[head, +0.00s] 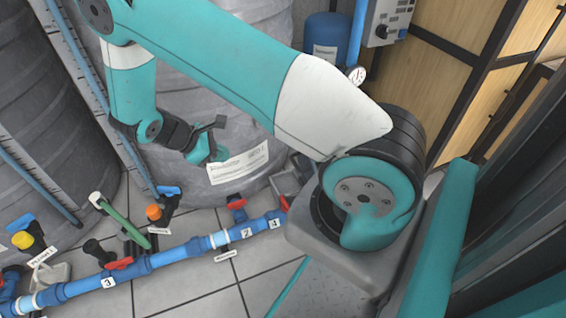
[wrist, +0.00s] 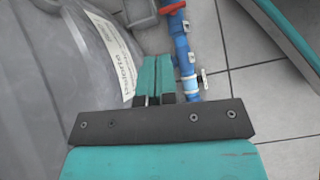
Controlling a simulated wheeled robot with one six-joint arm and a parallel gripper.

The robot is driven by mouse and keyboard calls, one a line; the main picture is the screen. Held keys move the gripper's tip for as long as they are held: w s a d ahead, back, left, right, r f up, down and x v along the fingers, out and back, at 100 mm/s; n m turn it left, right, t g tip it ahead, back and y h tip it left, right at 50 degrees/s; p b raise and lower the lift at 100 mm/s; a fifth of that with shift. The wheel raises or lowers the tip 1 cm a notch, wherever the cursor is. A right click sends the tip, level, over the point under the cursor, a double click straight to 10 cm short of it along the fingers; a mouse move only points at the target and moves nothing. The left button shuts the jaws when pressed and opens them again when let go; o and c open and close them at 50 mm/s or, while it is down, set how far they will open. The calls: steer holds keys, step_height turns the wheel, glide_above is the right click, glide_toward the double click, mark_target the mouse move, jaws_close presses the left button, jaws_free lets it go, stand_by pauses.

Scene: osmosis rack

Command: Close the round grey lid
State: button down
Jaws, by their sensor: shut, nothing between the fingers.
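No round grey lid can be made out in either view. Large grey tanks stand here: a ribbed one on the left (head: 45,110) and one in the middle (head: 240,192) with a white label (head: 240,163). Their tops are out of view or hidden behind my arm. My gripper (head: 212,155) hangs in front of the middle tank, near its label in the picture. In the wrist view, my teal fingers (wrist: 157,73) are together and empty. The grey tank wall (wrist: 45,90) and its label (wrist: 110,50) lie to their left.
A blue pipe (head: 195,246) with red-handled valves runs across the tiled floor; it also shows in the wrist view (wrist: 183,50). Further valves stand at the lower left. A blue cylinder (head: 328,42), a gauge (head: 355,74) and a control box (head: 390,20) are at the back.

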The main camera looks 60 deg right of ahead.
steer(key=s+d+f+g+h+b, duration=0.1)
steer(key=s+d+f+b, duration=0.1)
steer(key=s+d+f, duration=0.2)
steer(key=s+d+f+n+h+b, duration=0.1)
steer(key=s+d+f+b, duration=0.2)
steer(key=d, duration=0.8)
step_height(320, 180, down, 4)
steer(key=shift+s+r+g+h, duration=0.15)
steer(key=shift+s+g+h, duration=0.25)
steer(key=shift+s, duration=0.7)
steer(key=shift+r, duration=0.15)
